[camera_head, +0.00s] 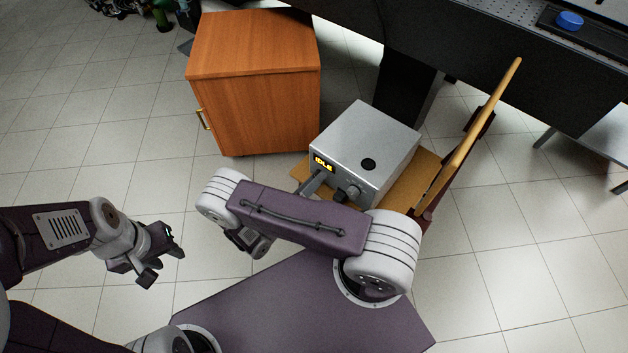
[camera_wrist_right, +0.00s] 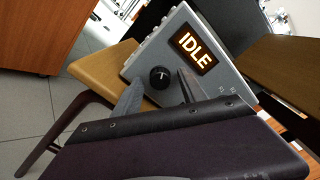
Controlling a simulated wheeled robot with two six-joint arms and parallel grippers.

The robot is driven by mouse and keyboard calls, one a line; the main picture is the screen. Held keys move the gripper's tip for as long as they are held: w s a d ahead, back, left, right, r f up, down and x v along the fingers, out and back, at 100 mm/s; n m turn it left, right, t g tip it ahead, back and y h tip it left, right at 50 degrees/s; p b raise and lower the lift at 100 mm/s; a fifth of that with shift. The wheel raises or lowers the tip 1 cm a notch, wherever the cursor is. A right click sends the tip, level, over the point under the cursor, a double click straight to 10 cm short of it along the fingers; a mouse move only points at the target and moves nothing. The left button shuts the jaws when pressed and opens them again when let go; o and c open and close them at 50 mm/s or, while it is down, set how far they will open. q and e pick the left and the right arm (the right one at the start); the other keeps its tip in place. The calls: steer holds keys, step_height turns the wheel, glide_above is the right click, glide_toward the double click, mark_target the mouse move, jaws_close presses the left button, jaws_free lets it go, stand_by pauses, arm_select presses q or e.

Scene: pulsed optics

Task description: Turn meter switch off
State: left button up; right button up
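The meter (camera_head: 365,140) is a grey box on a wooden chair, and its lit display (camera_head: 323,164) reads IDLE. The display also shows in the right wrist view (camera_wrist_right: 196,49). A round black knob with a white mark (camera_head: 349,193) is on the front face; it also shows in the right wrist view (camera_wrist_right: 159,77). My right gripper (camera_wrist_right: 162,79) is open, with one finger on each side of the knob; I cannot tell whether they touch it. My arm hides part of the meter's front in the head view. My left gripper (camera_head: 168,263) is open and empty, away from the meter.
The chair (camera_head: 428,172) has a tan seat and a raised back to the right of the meter. A wooden cabinet (camera_head: 255,100) stands behind on the left. A dark table (camera_head: 450,40) runs along the back.

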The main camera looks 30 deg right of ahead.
steer(key=p+v, duration=0.1)
steer(key=v, duration=0.8)
stand_by(0.4)
